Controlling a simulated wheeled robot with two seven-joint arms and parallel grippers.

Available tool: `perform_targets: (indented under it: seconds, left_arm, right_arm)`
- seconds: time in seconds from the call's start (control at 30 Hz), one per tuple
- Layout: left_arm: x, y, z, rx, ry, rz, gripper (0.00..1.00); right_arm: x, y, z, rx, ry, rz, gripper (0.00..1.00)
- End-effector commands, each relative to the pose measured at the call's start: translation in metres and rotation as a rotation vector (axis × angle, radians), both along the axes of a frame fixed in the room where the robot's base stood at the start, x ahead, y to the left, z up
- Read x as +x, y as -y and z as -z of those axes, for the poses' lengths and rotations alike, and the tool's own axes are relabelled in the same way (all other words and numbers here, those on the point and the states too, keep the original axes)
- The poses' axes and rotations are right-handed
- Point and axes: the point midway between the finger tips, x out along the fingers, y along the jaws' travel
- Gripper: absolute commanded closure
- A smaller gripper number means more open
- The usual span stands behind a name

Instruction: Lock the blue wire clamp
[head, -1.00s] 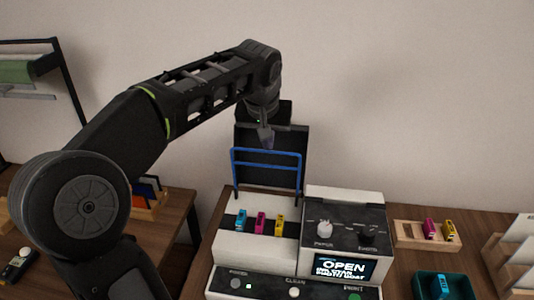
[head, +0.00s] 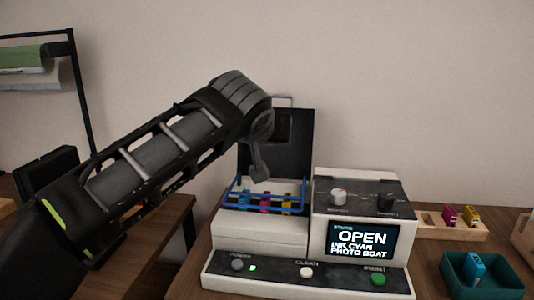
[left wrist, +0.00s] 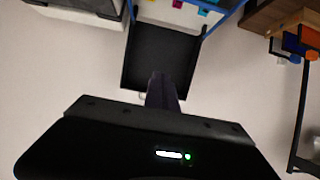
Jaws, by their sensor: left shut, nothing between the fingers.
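The blue wire clamp (head: 240,207) is a blue wire frame on the white printer (head: 262,234). In the head view it lies low across the row of cyan, magenta and yellow cartridges (head: 265,202). Whether it is fully down or latched cannot be told. Part of it shows at the top of the left wrist view (left wrist: 224,17). My left gripper (head: 260,177) is shut and empty, just above and behind the clamp, in front of the raised black lid (head: 298,140). Contact with the clamp cannot be told. In the left wrist view its fingers (left wrist: 162,88) point toward the lid. My right gripper is not in view.
The printer's control block has knobs and a screen (head: 362,240) reading OPEN. To its right are a wooden cartridge holder (head: 480,232) and a teal bin (head: 498,283) with a cyan cartridge. A rack (head: 84,95) stands at the left.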

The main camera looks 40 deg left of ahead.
Motion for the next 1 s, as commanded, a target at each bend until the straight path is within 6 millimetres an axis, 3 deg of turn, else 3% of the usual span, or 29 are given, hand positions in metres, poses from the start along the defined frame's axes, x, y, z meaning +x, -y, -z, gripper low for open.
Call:
perform_targets:
  seconds: [1.0]
  left_arm:
    - [0.014, -0.009, -0.003, -0.001, -0.003, 0.0, 1.0]
  right_arm:
    - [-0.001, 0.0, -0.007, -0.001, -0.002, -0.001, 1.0]
